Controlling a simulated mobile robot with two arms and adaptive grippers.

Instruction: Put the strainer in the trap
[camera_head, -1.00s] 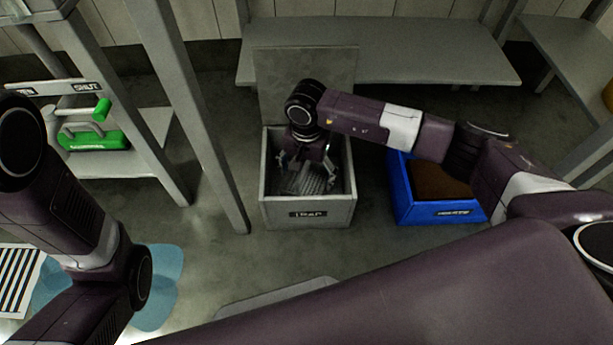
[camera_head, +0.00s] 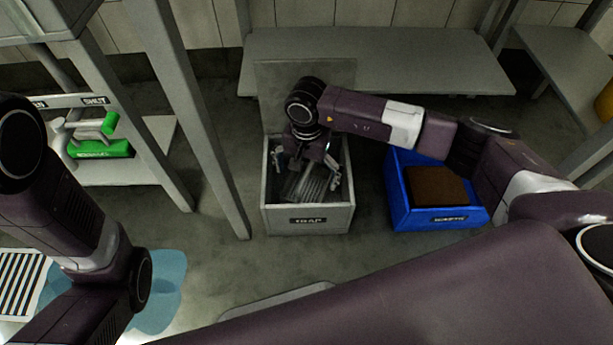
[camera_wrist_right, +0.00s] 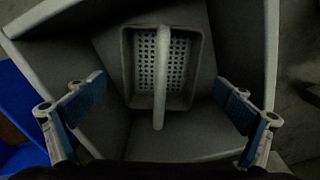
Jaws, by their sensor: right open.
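The trap is a grey open box (camera_head: 308,219) labelled TRAP on the floor, with its lid raised at the back. The strainer (camera_head: 306,186), a grey perforated basket with a bar handle, is inside the trap and looks tilted in the head view. The right wrist view shows the strainer (camera_wrist_right: 160,70) within the trap's walls (camera_wrist_right: 60,30). My right gripper (camera_head: 308,178) points down into the trap with its fingers spread on either side of the strainer. In the wrist view the open gripper (camera_wrist_right: 160,110) does not touch the handle. My left gripper is out of view.
A blue bin (camera_head: 438,216) with brown contents stands right of the trap. A grey bench (camera_head: 375,60) is behind. Posts and a shelf with a green-handled thing (camera_head: 102,148) are at left. A blue puddle (camera_head: 160,290) lies near a striped grate (camera_head: 18,280).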

